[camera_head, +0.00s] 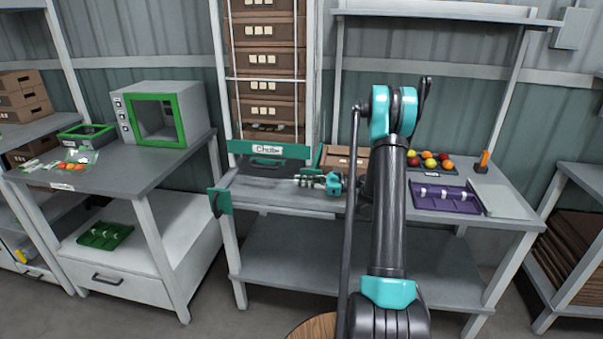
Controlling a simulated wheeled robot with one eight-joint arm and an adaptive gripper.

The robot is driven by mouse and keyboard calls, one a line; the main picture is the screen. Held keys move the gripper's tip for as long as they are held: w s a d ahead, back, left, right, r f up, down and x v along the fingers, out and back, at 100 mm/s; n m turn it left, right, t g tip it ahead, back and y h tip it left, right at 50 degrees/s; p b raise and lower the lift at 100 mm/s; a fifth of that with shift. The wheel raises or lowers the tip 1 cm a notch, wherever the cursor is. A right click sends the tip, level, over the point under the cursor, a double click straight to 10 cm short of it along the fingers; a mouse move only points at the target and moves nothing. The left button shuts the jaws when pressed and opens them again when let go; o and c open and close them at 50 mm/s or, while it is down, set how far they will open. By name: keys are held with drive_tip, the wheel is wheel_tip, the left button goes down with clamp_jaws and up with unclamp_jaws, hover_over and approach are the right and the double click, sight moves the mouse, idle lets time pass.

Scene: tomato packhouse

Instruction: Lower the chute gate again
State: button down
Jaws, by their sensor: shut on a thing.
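The chute (267,58) is a tall upright frame holding a stack of brown boxes. A green board with a "Chute" label (265,148) crosses its lower end. A dark green handle of the chute gate (266,162) shows just under this board; how high the gate stands is hard to tell. My gripper (298,180) reaches in from the right, low over the table in front of the chute. Its fingers point left and are shut, close by the gate's handle. The contact itself is too small to see clearly.
A brown box (343,158) stands behind my gripper. A tray of coloured tomatoes (453,168), a purple tray (447,197) and an orange item (484,160) lie to the right. A green plate (220,201) sticks out at the table's left edge. A green-framed machine (120,113) stands left.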

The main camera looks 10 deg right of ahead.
drive_tip(key=shift+f, duration=0.3)
drive_tip(key=c, duration=1.8)
unclamp_jaws()
drive_tip(key=shift+d, duration=0.1)
drive_tip(key=v, duration=1.2)
drive_tip(key=shift+r, duration=0.1)
